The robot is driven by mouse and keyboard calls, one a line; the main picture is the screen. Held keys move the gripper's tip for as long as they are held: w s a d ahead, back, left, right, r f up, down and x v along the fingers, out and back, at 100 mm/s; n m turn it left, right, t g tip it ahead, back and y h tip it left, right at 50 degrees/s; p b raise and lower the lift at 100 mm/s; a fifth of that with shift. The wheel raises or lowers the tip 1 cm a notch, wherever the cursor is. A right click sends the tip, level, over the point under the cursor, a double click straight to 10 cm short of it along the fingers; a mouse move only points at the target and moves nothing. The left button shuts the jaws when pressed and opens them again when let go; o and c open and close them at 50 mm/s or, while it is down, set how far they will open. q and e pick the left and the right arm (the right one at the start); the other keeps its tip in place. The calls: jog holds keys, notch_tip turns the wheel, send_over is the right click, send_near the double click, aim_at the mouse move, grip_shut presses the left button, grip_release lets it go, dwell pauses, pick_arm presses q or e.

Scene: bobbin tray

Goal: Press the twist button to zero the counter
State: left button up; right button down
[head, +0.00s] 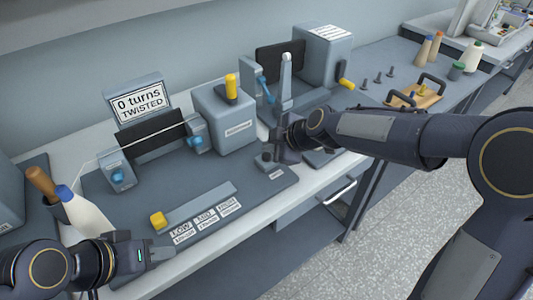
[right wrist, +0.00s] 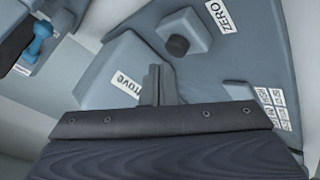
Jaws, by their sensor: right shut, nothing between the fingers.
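The counter sign (head: 141,101) stands at the back left of the grey station and reads "0 turns TWISTED". In the right wrist view a dark round button (right wrist: 178,45) sits on a small grey block beside a "ZERO" label (right wrist: 221,15). In the head view a small dark button (head: 267,157) shows by my right gripper. My right gripper (head: 286,154) is shut and empty; its fingertips (right wrist: 158,75) are near the ZERO button, apart from it in the wrist view. My left gripper (head: 163,253) is over the front left of the bench; its finger gap is unclear.
A yellow block (head: 157,219) is on the station's front left. Cones (head: 85,213) stand by my left arm. A tray with black handles (head: 414,95) lies at right.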

aim_at(270, 157)
jog(key=shift+r+p, duration=1.7)
jog(key=shift+r, duration=0.85)
jog(key=shift+f, duration=0.1)
jog(key=s+d+r+m+h, duration=0.1)
jog(key=s+d+r+m, duration=0.3)
jog(key=s+d+m, duration=0.8)
jog(key=s+d+f+m+h, duration=0.1)
jog(key=s+d+f+m, duration=0.1)
jog(key=s, duration=0.6)
jog(key=s+d+f+m+h, duration=0.1)
jog(key=s+d+f+m, duration=0.2)
jog(key=s, duration=0.6)
jog(key=d+m, duration=0.2)
jog(key=m, duration=0.1)
jog(key=shift+s+d+g, duration=0.2)
jog(key=shift+d+g, duration=0.1)
